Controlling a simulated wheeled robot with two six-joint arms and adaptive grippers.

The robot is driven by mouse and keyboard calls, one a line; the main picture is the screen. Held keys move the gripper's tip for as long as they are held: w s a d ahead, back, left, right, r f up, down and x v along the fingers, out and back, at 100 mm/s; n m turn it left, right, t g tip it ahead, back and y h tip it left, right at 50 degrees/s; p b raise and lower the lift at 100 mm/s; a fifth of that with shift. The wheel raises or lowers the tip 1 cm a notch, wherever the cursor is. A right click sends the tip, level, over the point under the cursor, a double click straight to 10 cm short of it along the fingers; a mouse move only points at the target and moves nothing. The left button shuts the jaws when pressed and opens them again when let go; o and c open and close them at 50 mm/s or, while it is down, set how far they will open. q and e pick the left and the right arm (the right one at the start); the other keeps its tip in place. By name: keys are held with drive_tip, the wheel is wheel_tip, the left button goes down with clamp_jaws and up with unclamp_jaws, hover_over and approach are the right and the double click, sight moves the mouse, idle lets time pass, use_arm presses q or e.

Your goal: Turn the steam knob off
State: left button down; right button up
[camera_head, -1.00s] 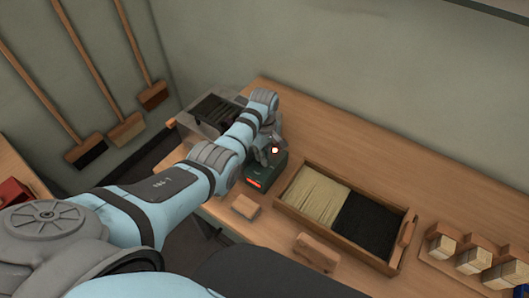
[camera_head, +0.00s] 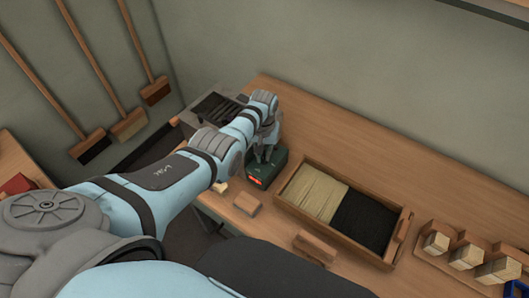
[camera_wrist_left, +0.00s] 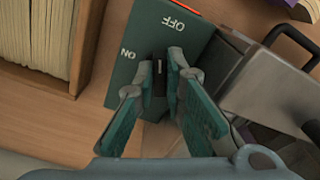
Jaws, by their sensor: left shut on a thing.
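A dark green control box (camera_head: 279,166) with a lit red-orange strip (camera_head: 254,179) stands on the bench. In the left wrist view the box (camera_wrist_left: 122,78) carries the labels OFF and ON. The black steam knob (camera_wrist_left: 159,78) stands on it as a narrow upright bar. My left gripper (camera_wrist_left: 162,68) is shut on the knob, one finger on each side. I cannot tell which label the knob points at. In the head view the left gripper (camera_head: 265,153) is on top of the box and hides the knob. My right gripper is not in view.
A metal unit with a dark grate (camera_head: 215,107) stands close beside the box. A wooden tray (camera_head: 333,232) of pale and black bristles is to the right. Wooden blocks (camera_head: 247,204) lie in front. The bench behind the tray is clear.

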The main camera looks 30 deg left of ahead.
use_arm(q)
drive_tip(key=m, duration=0.4)
drive_tip(key=shift+m, duration=0.4)
drive_tip(key=shift+a, duration=0.1)
drive_tip(key=c, duration=1.7)
unclamp_jaws()
drive_tip(key=shift+o, duration=0.2)
